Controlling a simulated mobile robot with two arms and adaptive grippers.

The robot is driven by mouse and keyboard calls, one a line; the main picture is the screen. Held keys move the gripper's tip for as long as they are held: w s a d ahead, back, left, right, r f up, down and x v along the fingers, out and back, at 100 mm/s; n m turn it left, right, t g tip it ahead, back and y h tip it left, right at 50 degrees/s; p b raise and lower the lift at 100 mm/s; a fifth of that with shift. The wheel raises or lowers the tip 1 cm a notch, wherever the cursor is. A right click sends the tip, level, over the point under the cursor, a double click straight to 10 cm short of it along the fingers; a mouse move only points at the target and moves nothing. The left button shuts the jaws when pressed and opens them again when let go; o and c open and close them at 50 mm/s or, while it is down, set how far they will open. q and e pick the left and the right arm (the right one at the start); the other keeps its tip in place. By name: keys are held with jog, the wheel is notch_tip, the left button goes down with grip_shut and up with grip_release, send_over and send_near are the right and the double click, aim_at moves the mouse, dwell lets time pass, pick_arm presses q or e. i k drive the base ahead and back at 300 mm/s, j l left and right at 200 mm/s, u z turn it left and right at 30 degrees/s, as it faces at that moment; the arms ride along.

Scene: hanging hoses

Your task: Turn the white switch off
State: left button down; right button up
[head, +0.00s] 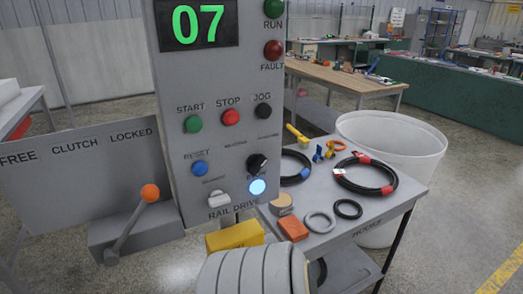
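The white switch (218,198) is a small pale toggle low on the grey control panel (175,110). It sits just above the words RAIL DRIVE. A round lamp (257,187) to its right glows bright bluish white. The switch is small, and I cannot tell clearly which way its lever points. Neither of my grippers shows in the head view, and nothing touches the switch.
Above the switch are a blue reset button (199,168), a black knob (257,163), and start, stop and jog buttons. An orange-knobbed clutch lever (150,193) stands left. A grey hose table (345,230) and white bin (400,140) are right.

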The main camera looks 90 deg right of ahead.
aim_at(217, 198)
jog(key=z, duration=2.45)
